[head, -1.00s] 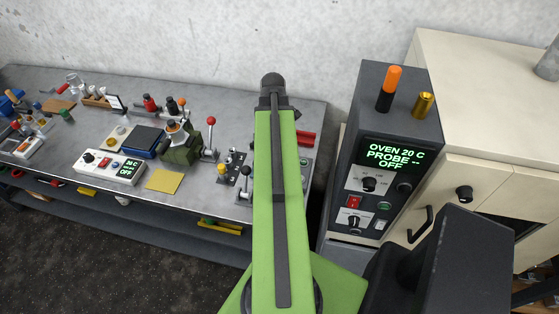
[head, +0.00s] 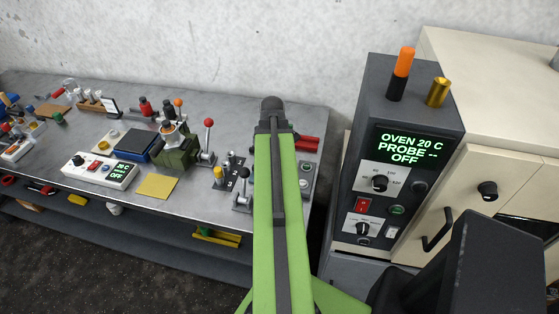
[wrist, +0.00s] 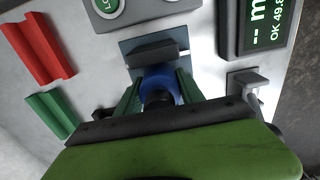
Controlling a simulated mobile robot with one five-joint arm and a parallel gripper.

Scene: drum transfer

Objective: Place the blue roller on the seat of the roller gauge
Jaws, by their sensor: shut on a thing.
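The blue roller (wrist: 160,80) is between the two green fingers of my gripper (wrist: 158,92) in the wrist view. My gripper is shut on it. The roller gauge (wrist: 205,55) is a light grey panel with a dark green-lettered display (wrist: 262,20). Its seat (wrist: 130,47) is a blue-grey plate with a dark block, just beyond the roller. I cannot tell whether the roller touches the seat. In the head view my green arm hides the gripper, the roller and most of the gauge.
A red grooved block (wrist: 38,50) and a green one (wrist: 50,115) lie left of the gauge. In the head view, the dark oven controller (head: 405,150) stands right of my arm, with an orange-topped cylinder (head: 401,75) and a brass piece (head: 438,92) on top. Levers (head: 207,140) stand left.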

